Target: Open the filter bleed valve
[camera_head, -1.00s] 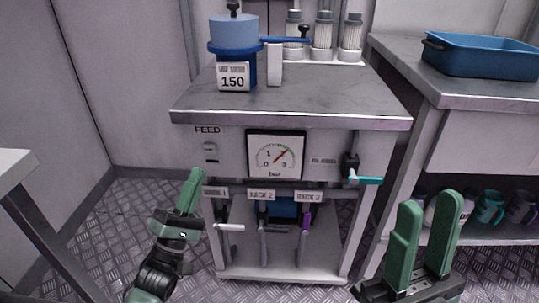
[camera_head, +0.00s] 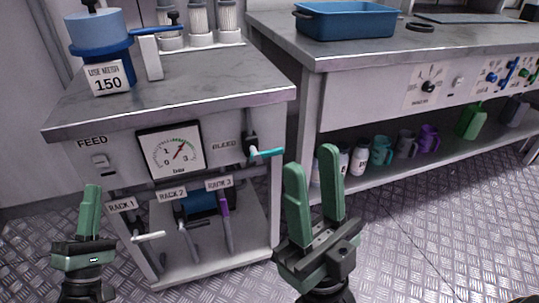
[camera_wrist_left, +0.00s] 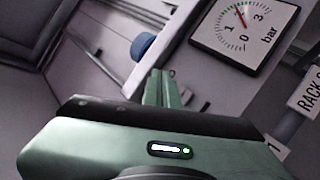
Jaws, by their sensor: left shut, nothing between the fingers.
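The bleed valve (camera_head: 264,151) is on the right of the metal cabinet's front, beside the "BLEED" label (camera_head: 224,145). It has a dark body and a teal handle that sticks out level to the right. My right gripper (camera_head: 312,172) is open and empty, in front of and to the right of the valve, apart from it in the picture. My left gripper (camera_head: 90,203) is shut and empty, in front of the cabinet's left side near the "RACK 1" label. Its shut fingers also show in the left wrist view (camera_wrist_left: 158,88).
The pressure gauge (camera_head: 170,150) sits mid-panel. The white rack 1 handle (camera_head: 150,237) and purple rack 3 handle (camera_head: 225,207) are below. A blue mesh filter (camera_head: 100,35) stands on top. The right bench holds a blue tray (camera_head: 345,22), with mugs and bottles beneath.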

